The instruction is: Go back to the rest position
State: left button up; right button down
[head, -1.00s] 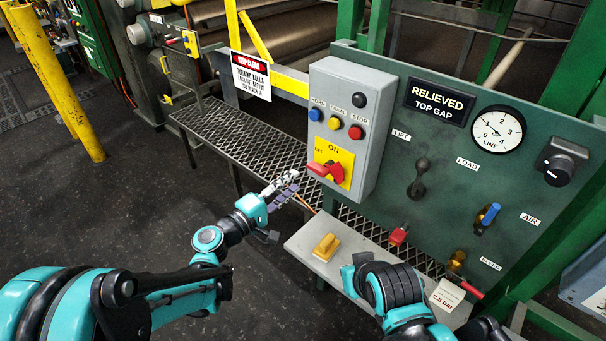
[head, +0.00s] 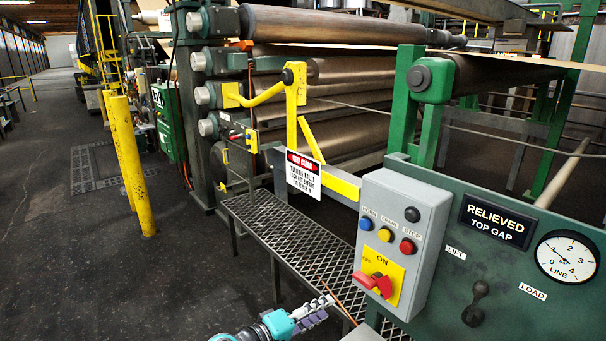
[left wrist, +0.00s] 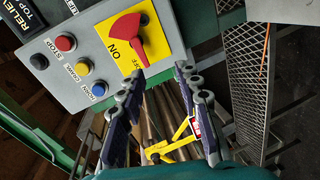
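My left gripper (head: 312,312) is at the bottom of the head view, to the left of and a little below the red rotary switch (head: 374,284) on the grey control box (head: 405,215). In the left wrist view its two fingers (left wrist: 160,78) stand apart with nothing held between them. The red switch on its yellow ON/OFF plate (left wrist: 127,38) shows just beyond the fingertips, and I see a gap between gripper and switch in the head view. My right gripper is out of view.
A metal mesh step (head: 290,245) runs behind the left gripper. A green panel (head: 500,285) with a LIFT lever (head: 477,303) and dial (head: 567,257) stands to the right. Large rollers fill the back. Yellow posts (head: 132,165) stand left, with open dark floor around them.

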pick_arm(q)
jog(key=s+a+f+m+g+y, duration=0.1)
jog(key=s+a+f+m+y, duration=0.1)
jog(key=s+a+y, duration=0.4)
jog(key=s+a+f+m+g+y, duration=0.1)
jog(key=s+a+f+m+y, duration=0.2)
jog(key=s+a, duration=0.9)
jog(key=a+f+y, duration=0.1)
jog(key=a+y, duration=0.2)
jog(key=a, duration=0.1)
jog(key=shift+s+a+f+m+g, duration=0.2)
jog(key=shift+f+m+g, duration=0.1)
jog(key=shift+g, duration=0.1)
